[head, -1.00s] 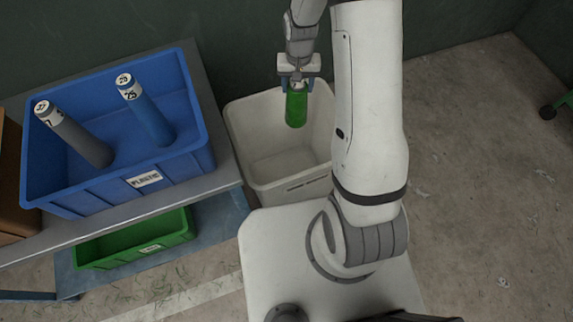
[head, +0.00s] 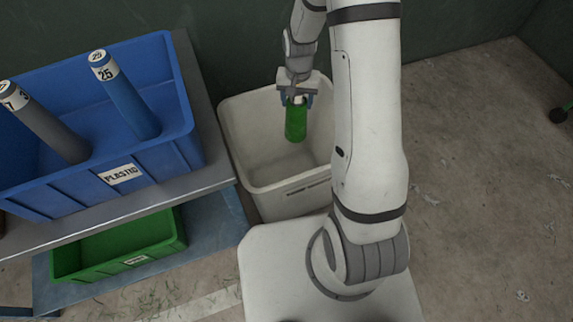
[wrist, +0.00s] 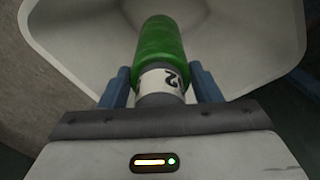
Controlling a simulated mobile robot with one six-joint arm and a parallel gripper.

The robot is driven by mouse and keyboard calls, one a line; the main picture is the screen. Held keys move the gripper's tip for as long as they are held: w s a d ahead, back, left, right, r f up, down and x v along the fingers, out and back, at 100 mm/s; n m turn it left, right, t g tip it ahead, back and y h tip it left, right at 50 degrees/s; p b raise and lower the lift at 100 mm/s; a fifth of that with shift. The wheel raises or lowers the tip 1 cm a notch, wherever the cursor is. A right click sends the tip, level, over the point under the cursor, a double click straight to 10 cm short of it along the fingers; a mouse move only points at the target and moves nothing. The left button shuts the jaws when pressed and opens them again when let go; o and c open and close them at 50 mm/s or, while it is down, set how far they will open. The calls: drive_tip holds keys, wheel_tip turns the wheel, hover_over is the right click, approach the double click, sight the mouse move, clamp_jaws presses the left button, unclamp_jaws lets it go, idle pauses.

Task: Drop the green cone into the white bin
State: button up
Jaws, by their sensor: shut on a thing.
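The green cone (head: 296,124) hangs from my gripper (head: 297,101) over the mouth of the white bin (head: 268,185). It looks more like a rounded green cylinder than a cone. In the wrist view the green cone (wrist: 160,47) sticks out past the blue fingers of my gripper (wrist: 163,88), which are shut around its grey end with a white numbered label. The white bin (wrist: 245,45) fills the view behind it. The part of the bin floor that shows in the head view looks empty. My arm hides the bin's right side.
A grey table (head: 190,192) stands left of the bin, bearing a blue crate (head: 60,192) with a grey tube (head: 52,130) and a blue tube (head: 130,105). A green crate (head: 110,250) sits on the shelf below. The concrete floor (head: 480,180) to the right is mostly clear.

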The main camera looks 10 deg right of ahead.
drive_tip(key=shift+f+b, duration=0.95)
drive_tip(key=shift+f, duration=0.8)
drive_tip(key=o, duration=1.4)
drive_tip(key=shift+o, duration=0.2)
drive_tip(key=shift+r+p, duration=0.85)
drive_tip(key=shift+r, duration=3.1)
drive_tip(key=s+r+n+p, duration=0.1)
drive_tip(key=s+r+p, duration=0.4)
drive_tip(key=r, duration=0.6)
drive_tip(key=s+r+n+t+p, duration=0.1)
drive_tip(key=s+r+p, duration=0.4)
drive_tip(key=s+r, duration=0.4)
drive_tip(key=s+r+n+t+p, duration=0.1)
drive_tip(key=s+r+p, duration=0.4)
drive_tip(key=r, duration=0.8)
drive_tip(key=shift+s+d+n, duration=0.3)
drive_tip(key=shift+s+d, duration=0.05)
drive_tip(key=shift+s, duration=0.65)
drive_tip(key=shift+s+r+t, duration=0.15)
drive_tip(key=shift+s+t, duration=0.15)
drive_tip(key=shift+s, duration=0.1)
